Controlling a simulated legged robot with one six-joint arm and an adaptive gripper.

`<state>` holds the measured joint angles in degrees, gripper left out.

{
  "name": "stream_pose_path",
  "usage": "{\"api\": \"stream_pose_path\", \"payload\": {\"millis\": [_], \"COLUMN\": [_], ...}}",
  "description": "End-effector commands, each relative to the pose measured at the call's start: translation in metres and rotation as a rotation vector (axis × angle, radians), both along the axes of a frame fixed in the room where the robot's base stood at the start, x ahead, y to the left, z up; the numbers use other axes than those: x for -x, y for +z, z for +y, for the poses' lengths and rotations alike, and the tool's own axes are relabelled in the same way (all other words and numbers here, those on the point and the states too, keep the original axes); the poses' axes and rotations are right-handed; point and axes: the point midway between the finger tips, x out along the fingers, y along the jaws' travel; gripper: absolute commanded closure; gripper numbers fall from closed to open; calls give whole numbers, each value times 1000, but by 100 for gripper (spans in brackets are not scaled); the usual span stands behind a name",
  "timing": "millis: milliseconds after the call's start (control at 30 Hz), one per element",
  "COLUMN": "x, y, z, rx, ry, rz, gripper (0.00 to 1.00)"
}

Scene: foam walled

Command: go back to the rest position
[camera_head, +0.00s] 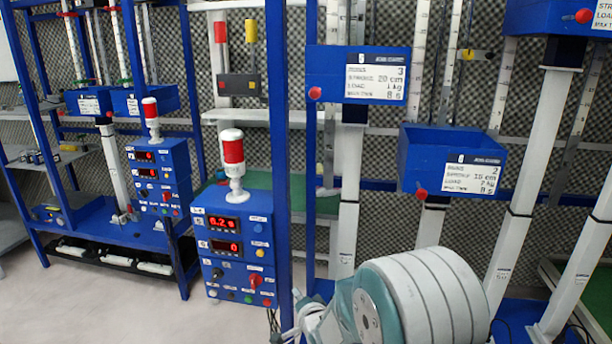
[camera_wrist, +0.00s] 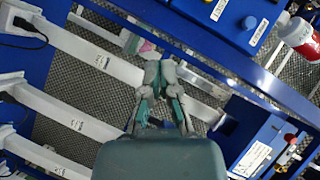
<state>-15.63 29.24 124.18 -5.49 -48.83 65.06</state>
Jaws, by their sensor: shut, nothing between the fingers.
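In the wrist view, my gripper (camera_wrist: 160,72) is shut, with its grey-green fingertips together and nothing between them. It hangs in front of a blue and white frame and touches nothing that I can see. In the head view, my arm's thick white and teal link fills the bottom right of centre. The gripper's fingers cannot be made out clearly there.
A blue control box (camera_head: 237,262) with red displays and a red-white beacon (camera_head: 232,160) stands left of my arm. Blue uprights (camera_head: 279,150) rise beside it. Blue labelled boxes (camera_head: 330,75) (camera_head: 425,160) hang on white posts behind. Grey floor (camera_head: 110,310) is open at lower left.

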Motion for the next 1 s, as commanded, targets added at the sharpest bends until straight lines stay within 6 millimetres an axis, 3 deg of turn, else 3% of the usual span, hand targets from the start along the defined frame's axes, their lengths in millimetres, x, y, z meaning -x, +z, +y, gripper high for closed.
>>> {"api": "stream_pose_path", "payload": {"millis": [33, 100, 267, 467, 767, 1000], "x": [3, 10, 34, 78, 169, 256], "y": [17, 33, 67, 102, 138, 151], "z": [-10, -24, -54, -91, -136, -161], "rx": [49, 125, 289, 479, 722, 875], "ry": [-8, -14, -14, 13, 110, 237], "rz": [8, 33, 96, 189, 342, 465], "gripper": [100, 100, 100, 100, 100, 100]}}
